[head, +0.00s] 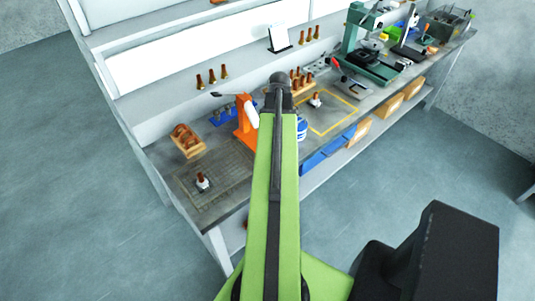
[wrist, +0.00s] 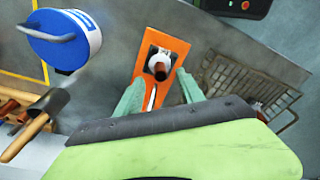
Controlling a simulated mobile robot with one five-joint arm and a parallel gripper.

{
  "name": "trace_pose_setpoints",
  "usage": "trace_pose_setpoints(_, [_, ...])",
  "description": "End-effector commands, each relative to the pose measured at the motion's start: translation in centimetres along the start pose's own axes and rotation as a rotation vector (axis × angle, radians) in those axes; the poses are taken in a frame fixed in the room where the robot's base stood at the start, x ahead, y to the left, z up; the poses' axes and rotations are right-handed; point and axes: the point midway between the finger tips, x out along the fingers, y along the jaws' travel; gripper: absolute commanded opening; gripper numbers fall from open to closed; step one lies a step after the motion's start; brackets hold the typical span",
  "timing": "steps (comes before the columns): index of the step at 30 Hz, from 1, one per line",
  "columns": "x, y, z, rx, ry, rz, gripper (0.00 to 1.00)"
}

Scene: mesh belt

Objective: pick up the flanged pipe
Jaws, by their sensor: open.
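In the head view a copper-brown pipe piece (head: 203,180) with a pale base stands upright on the dark mesh mat (head: 222,178) at the bench's near left. A similar piece (head: 316,100) stands inside the yellow outline. I cannot tell for certain which is the flanged pipe. In the wrist view a white and dark round part with a copper-brown end (wrist: 160,64) shows against an orange body (wrist: 174,50). My gripper (wrist: 160,96) is open and empty, its green fingers apart on either side below that part. My arm hides its fingers in the head view.
The orange stand (head: 243,124) rises beside my arm. A blue and white pail (wrist: 65,42) is at left in the wrist view. A wooden box (head: 188,150) of copper parts, a rack of copper pieces (head: 301,88) and a green machine (head: 362,55) occupy the bench.

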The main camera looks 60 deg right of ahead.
Motion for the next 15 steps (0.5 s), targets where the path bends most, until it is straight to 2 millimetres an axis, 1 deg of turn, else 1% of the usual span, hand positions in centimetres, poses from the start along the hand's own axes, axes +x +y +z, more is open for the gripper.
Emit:
trace_pose_setpoints(6, [3.9, -0.1, 0.1, 0.001, 0.000, 0.000, 0.45])
trace_pose_setpoints(9, [5.2, 0.0, 0.1, 0.001, 0.000, 0.000, 0.45])
trace_pose_setpoints(15, [4.9, 0.0, 0.0, 0.001, 0.000, 0.000, 0.45])
